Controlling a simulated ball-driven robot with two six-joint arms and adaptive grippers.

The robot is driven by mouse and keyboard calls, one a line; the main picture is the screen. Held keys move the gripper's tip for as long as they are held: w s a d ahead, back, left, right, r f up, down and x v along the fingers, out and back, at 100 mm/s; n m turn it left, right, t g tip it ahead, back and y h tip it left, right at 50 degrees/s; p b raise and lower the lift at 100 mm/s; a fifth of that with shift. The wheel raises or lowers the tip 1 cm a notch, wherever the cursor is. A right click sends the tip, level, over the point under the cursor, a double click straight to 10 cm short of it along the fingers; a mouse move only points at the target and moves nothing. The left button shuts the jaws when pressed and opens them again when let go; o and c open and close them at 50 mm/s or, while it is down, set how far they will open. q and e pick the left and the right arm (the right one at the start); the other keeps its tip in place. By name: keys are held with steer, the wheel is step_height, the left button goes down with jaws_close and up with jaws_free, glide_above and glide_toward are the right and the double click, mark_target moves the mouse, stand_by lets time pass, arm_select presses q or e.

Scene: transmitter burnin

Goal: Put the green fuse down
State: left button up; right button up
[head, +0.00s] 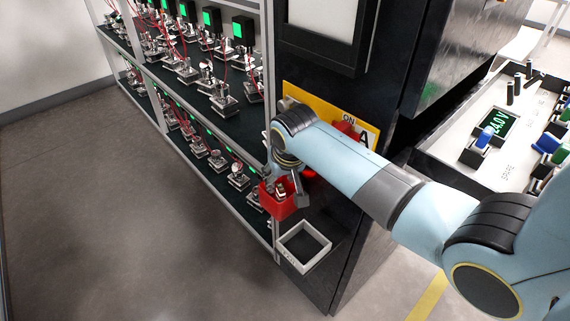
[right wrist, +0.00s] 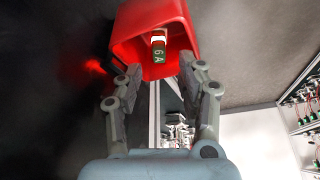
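The green fuse (right wrist: 159,52), marked 6 A and with a pale end, shows in the right wrist view inside a red open-topped box (right wrist: 122,48). It lies beyond my fingertips, with a gap on both sides. My right gripper (right wrist: 161,78) is open, its two fingers wide apart at the mouth of the box. In the head view the red box (head: 273,205) is low at the cabinet's front, below my right wrist. My right gripper (head: 287,190) partly covers it there, and I cannot make out the fuse in that view. My left gripper is out of view.
A white-rimmed square tray (head: 303,262) sits below the red box. A yellow panel (head: 300,96) with a red switch is behind my right arm. Racks of wired transmitters (head: 190,70) stand left. A bench (head: 480,178) with a 24.0 V display is right. The floor at left is clear.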

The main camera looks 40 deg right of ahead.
steer(key=p+v, duration=0.2)
steer(key=v, duration=0.9)
steer(key=shift+p, duration=0.35)
steer(key=shift+s+f, duration=0.1)
steer(key=shift+s, duration=0.05)
